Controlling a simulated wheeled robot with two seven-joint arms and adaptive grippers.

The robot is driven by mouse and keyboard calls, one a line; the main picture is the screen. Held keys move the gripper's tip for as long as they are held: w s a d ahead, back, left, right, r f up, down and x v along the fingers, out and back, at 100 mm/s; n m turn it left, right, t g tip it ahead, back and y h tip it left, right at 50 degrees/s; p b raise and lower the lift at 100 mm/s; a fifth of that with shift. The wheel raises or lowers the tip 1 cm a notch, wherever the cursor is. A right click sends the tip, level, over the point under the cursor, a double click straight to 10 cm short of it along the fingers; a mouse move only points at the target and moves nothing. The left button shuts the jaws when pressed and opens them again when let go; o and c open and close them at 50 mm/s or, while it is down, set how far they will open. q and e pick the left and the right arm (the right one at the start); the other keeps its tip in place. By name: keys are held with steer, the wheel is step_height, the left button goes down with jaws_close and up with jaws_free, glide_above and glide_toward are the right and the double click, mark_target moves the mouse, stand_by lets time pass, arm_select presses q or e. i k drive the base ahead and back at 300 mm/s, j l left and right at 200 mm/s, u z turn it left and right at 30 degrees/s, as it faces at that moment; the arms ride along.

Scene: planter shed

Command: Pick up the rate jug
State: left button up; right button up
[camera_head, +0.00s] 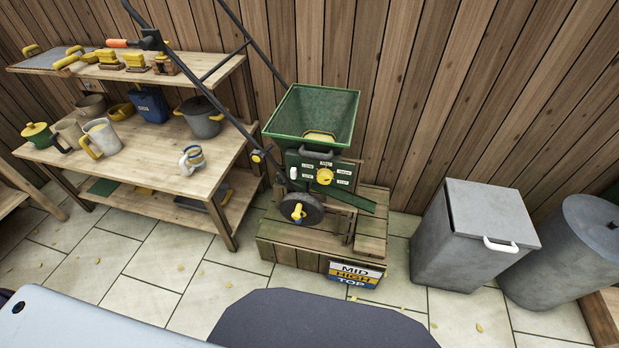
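Two jug-like vessels stand upright on the middle shelf of the wooden rack at left. A larger grey jug (109,134) has a yellow handle on its left. A smaller pale jug (195,158), near the shelf's front right, has yellow and blue-grey markings and a handle on its left. I cannot tell from the picture which one is the rate jug. Neither of my grippers is in view.
A green hopper machine (312,118) stands on a wooden platform (285,252). A grey bin (465,240) stands right. Tiled floor before the rack is mostly clear.

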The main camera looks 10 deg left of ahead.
mark_target(192, 161)
steer(key=u, duration=1.4)
